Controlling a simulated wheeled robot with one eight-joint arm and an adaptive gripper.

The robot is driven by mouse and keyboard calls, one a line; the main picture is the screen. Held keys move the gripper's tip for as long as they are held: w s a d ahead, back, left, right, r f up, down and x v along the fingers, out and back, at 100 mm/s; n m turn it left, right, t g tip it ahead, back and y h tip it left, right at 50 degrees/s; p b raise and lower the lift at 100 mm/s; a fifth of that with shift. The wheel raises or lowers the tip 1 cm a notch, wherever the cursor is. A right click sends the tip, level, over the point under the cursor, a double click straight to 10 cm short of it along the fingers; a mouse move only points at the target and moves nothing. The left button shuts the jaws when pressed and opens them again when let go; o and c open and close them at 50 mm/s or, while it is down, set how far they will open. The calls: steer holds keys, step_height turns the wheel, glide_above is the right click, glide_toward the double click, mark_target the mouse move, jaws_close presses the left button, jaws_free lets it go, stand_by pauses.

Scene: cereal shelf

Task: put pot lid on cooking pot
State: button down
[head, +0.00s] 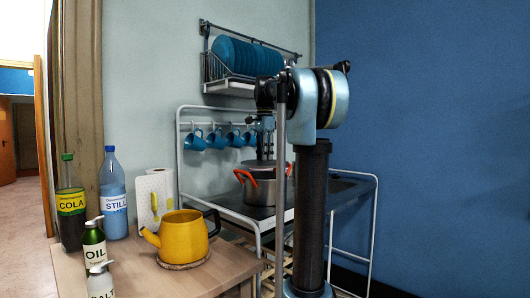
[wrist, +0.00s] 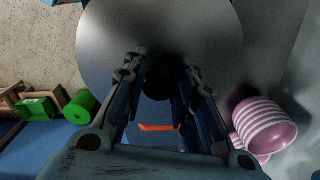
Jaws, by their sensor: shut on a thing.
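The steel cooking pot (head: 262,191) with orange handles stands on the dark top of the metal-framed unit. The grey pot lid (head: 258,164) is over the pot, roughly level. I cannot tell whether it touches the rim. My gripper (wrist: 160,78) points down and is shut on the dark knob of the pot lid (wrist: 110,50), which fills the upper middle of the wrist view. An orange pot handle (wrist: 158,128) shows between the fingers. My arm hides part of the pot's right side in the head view.
A wooden table at left holds a yellow kettle (head: 182,238), bottles and a paper roll (head: 154,202). Blue mugs (head: 216,139) hang behind the pot, below a plate rack (head: 232,86). A pink striped cup (wrist: 265,128) is right of my gripper in the wrist view.

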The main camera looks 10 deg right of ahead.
steer(key=shift+f, duration=1.7)
steer(key=shift+s+a+f, duration=0.1)
steer(key=shift+f, duration=0.55)
stand_by(0.4)
steer(key=c, duration=1.2)
jaws_free()
step_height(320, 180, up, 12)
steer(key=shift+f, duration=0.1)
